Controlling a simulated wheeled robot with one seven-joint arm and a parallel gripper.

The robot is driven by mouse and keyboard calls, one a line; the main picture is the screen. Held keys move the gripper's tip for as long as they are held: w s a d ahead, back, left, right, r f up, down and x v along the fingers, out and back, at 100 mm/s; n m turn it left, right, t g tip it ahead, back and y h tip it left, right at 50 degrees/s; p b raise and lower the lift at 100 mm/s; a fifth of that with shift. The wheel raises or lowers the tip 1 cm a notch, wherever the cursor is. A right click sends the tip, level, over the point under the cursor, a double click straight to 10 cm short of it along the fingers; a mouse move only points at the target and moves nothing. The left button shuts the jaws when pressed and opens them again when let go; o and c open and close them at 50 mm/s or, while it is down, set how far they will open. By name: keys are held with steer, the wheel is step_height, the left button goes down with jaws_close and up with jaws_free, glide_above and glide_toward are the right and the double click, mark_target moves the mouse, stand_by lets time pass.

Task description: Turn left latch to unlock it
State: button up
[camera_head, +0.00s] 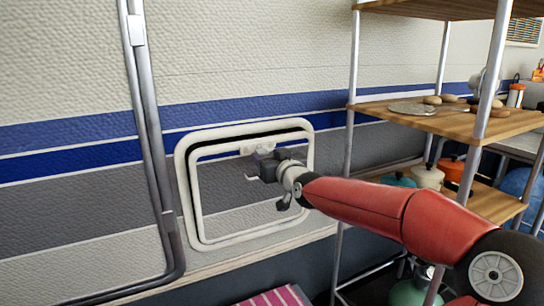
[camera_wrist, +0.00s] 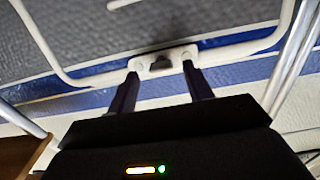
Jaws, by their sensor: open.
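A white-framed hatch (camera_head: 182,185) is set in the striped wall. A small white latch (camera_head: 257,147) sits at its top edge, partly hidden by my gripper. It also shows in the wrist view as a white plate with a dark centre (camera_wrist: 160,61). My gripper (camera_head: 262,168) is at the latch, coming from the right. In the wrist view its two dark fingers (camera_wrist: 160,72) are apart, one on each side of the latch's dark centre. I cannot tell whether they touch it. Only one latch can be made out.
A metal shelf rack with wooden boards (camera_head: 400,112) stands close on the right, holding bread and pots. A grey metal pole (camera_head: 147,110) runs along the wall left of the hatch. A pink striped cloth (camera_head: 275,298) lies below.

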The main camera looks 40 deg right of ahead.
steer(key=shift+x, duration=0.85)
